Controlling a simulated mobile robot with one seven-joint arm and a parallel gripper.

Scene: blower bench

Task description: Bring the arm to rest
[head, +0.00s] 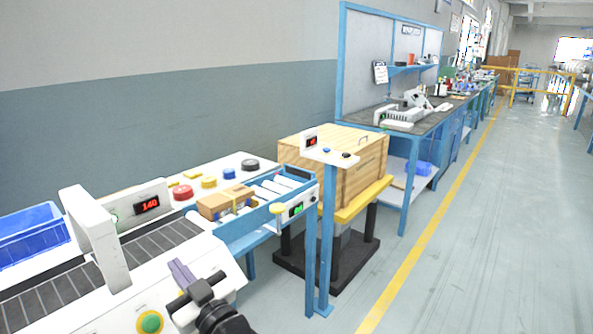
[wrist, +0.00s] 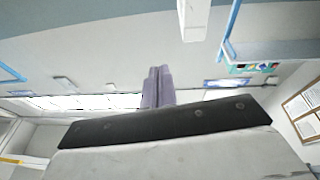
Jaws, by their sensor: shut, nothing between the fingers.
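My gripper (head: 181,274) shows in the head view at the bottom, above the front corner of the white conveyor machine (head: 215,262). Its two purple-grey fingers are together with nothing between them. In the wrist view, the closed fingers (wrist: 158,88) point up the picture, away from the dark gripper body, with wall and ceiling behind them. The fingers appear clear of the machine, though the exact height above it is hard to tell.
A white arch (head: 95,240) stands over the dark belt to the left. A cardboard box (head: 224,201) sits by the rollers. Coloured buttons line the back panel. A wooden crate (head: 345,160) stands on a yellow-topped stand beyond. The floor aisle (head: 480,240) at right is clear.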

